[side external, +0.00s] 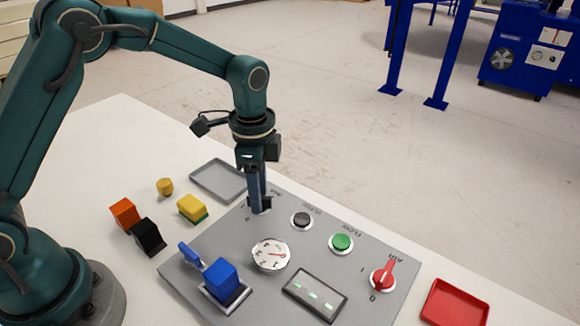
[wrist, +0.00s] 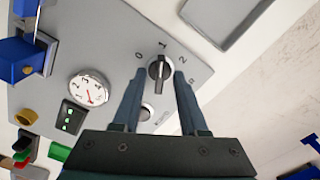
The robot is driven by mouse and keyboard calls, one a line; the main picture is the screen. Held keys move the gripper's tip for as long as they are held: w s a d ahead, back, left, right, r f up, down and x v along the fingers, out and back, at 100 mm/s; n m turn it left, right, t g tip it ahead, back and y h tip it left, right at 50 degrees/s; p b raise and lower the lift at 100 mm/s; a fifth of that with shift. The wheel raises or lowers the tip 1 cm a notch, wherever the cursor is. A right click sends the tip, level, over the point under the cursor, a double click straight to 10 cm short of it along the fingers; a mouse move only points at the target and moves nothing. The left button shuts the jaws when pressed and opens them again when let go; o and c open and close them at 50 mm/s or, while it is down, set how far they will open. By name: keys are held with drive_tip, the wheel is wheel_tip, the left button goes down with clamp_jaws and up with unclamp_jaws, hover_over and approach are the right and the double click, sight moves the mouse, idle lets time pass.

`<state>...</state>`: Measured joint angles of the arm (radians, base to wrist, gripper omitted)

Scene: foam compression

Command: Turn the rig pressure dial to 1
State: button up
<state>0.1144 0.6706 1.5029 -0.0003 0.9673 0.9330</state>
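The pressure dial (wrist: 159,68) is a dark round knob with a raised grip bar on the grey panel, marked 0, 1 and 2 in the wrist view. Its bar stands roughly upright in that picture, in line with the 1. My gripper (wrist: 159,78) has one finger on each side of the knob, with narrow gaps showing, so it looks open around it. In the side view my gripper (side external: 260,206) points down at the panel's back left corner and its fingers mostly hide the dial. Finger contact with the knob cannot be told.
The panel (side external: 225,238) also carries a round gauge (side external: 271,254), a black button (side external: 302,219), a green button (side external: 341,242), a red switch (side external: 382,277), a lit display (side external: 316,294) and a blue block (side external: 221,278). A grey tray (side external: 205,183), loose blocks and a red tray (side external: 456,304) lie around it.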

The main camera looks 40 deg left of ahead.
drive_tip(key=shift+r, duration=2.55)
drive_tip(key=shift+r, duration=0.2)
drive_tip(key=s+a+r+n+t, duration=0.35)
drive_tip(key=s+r, duration=0.35)
drive_tip(key=r, duration=0.4)
drive_tip(key=s+f+n+t, duration=0.2)
drive_tip(key=s+f+n, duration=0.2)
drive_tip(key=s+n, duration=0.4)
drive_tip(key=shift+s+a, duration=0.15)
drive_tip(key=shift+s, duration=0.7)
